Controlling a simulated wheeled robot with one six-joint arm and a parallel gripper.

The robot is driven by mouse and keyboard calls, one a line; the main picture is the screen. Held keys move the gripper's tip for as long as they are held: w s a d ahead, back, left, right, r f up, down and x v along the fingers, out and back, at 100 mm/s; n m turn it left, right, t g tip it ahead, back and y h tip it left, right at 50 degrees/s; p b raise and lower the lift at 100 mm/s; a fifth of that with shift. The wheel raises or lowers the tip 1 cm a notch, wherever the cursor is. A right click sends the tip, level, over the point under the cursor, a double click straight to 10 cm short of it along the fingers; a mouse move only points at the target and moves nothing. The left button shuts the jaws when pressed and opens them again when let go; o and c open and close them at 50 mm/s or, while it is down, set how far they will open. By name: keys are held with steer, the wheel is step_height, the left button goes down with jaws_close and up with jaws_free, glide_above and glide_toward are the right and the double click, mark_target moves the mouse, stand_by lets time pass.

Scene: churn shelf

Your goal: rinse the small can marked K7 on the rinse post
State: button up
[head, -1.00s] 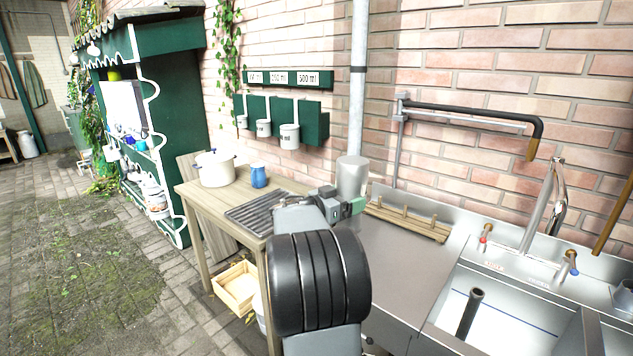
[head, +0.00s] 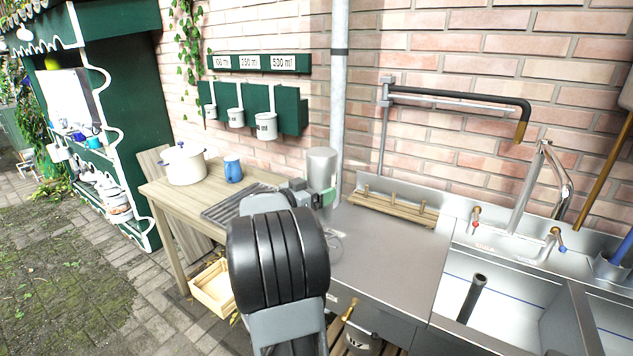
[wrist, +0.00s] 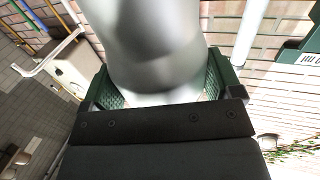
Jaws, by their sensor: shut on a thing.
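My gripper (head: 324,196) is shut on a plain grey metal can (head: 321,165), held upright above the left end of the steel counter. In the wrist view the can (wrist: 155,45) fills the space between the green finger pads of my gripper (wrist: 165,88). No K7 mark shows on its visible side. A dark upright tube (head: 473,298), possibly the rinse post, stands in the sink basin to the right, well apart from the can.
A wooden table (head: 162,190) with a white pot (head: 186,167) and a blue mug (head: 233,170) is at left. A wooden rack (head: 392,208) lies along the counter's back. A tall tap (head: 530,190) and a black-hosed swing pipe (head: 455,96) rise by the sink. Bare counter (head: 385,255) lies between.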

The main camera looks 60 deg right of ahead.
step_height(320, 180, down, 8)
steer(key=b, duration=0.6)
steer(key=shift+r+b, duration=0.15)
steer(key=shift+b, duration=0.2)
steer(key=shift+f+b, duration=0.85)
steer(key=shift+b, duration=0.65)
stand_by(0.3)
steer(key=shift+r, duration=0.2)
stand_by(4.0)
step_height(320, 180, up, 7)
stand_by(0.9)
